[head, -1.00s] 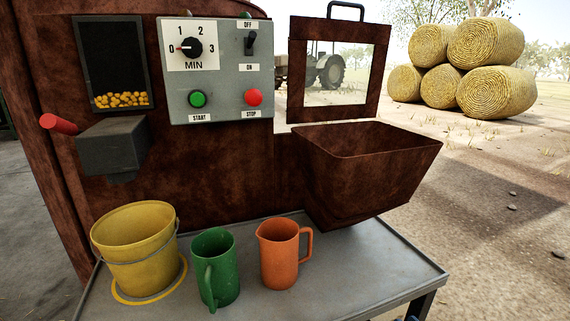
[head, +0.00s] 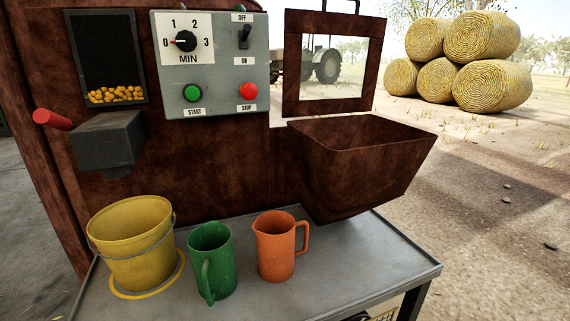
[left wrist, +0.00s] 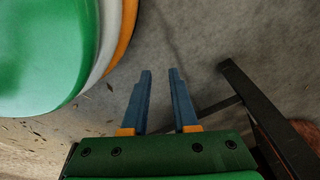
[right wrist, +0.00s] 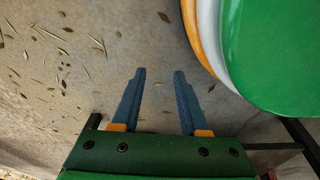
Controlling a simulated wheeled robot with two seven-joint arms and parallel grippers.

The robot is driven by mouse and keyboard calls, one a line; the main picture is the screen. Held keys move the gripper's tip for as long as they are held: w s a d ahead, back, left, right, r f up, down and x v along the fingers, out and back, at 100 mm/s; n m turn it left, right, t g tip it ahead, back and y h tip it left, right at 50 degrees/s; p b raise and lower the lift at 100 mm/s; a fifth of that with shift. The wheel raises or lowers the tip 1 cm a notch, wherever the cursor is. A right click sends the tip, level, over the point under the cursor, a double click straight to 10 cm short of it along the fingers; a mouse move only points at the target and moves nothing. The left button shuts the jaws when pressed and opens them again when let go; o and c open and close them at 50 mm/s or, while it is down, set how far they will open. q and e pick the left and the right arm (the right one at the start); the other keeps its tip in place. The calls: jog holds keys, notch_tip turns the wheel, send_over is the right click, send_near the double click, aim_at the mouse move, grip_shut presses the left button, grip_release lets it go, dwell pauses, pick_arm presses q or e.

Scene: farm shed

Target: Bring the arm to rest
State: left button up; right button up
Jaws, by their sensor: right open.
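My left gripper (left wrist: 160,72) shows in the left wrist view with its two blue fingers apart and nothing between them. It hangs over bare grey floor. My right gripper (right wrist: 160,72) shows in the right wrist view, also open and empty, over floor strewn with straw bits. Neither gripper shows in the head view, and neither touches anything visible.
A grey table (head: 330,285) carries a yellow bucket (head: 135,255), a green mug (head: 215,262) and an orange jug (head: 275,248). Behind stands a rusty machine (head: 190,160) with a control box (head: 212,90) and a hopper (head: 355,170). A dark table frame (left wrist: 265,115) lies right of my left gripper.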

pick_arm(q)
jog(key=s+r+p, duration=0.3)
jog(key=r+p, duration=1.1)
jog(key=p, duration=0.1)
jog(key=s+r+g+p, duration=0.1)
jog(key=s+r+p, duration=0.3)
jog(key=r+p, duration=1)
jog(key=shift+d+p, duration=0.45)
jog(key=shift+p, duration=0.3)
pick_arm(e)
jog(key=s+r, duration=0.3)
jog(key=r, duration=1.1)
jog(key=s+r+g, duration=0.1)
jog(key=s+r, duration=0.3)
jog(key=r, duration=1)
jog(key=shift+a, duration=0.45)
pick_arm(q)
jog(key=shift+s, duration=0.1)
